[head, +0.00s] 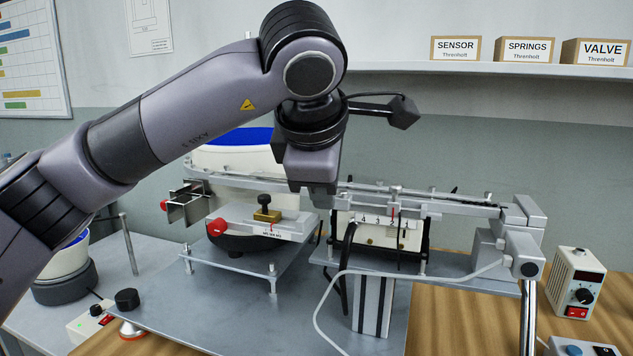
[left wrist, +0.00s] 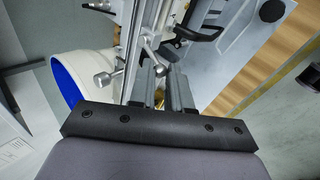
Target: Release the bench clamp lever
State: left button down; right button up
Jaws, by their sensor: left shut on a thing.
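My left gripper (head: 318,203) reaches down over the gantry rail, just right of a brass-coloured knob (head: 265,207) on a pale labelled block (head: 245,222). In the left wrist view its two grey fingers (left wrist: 162,88) are close together at the rail. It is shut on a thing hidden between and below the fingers. I cannot clearly make out the bench clamp lever. A red knob (head: 217,227) sits at the left end of the pale block, apart from the gripper. My right gripper is not in view.
The gantry rail (head: 455,205) crosses the metal plate (head: 240,310) and ends in a grey block (head: 520,212). A white-and-blue bowl (head: 235,155) stands behind; it also shows in the left wrist view (left wrist: 84,62). A control box (head: 578,280) stands right. The plate's front is mostly clear.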

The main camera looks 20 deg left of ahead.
pick_arm(q)
jog(key=shift+d+n+y, duration=0.4)
jog(key=shift+n+y, duration=0.1)
jog(key=shift+n, duration=0.4)
jog(key=c, duration=1.1)
grip_release()
jog(key=shift+s, duration=0.1)
jog(key=p+v, duration=0.1)
jog(key=v, duration=0.6)
jog(key=shift+d+r, duration=0.1)
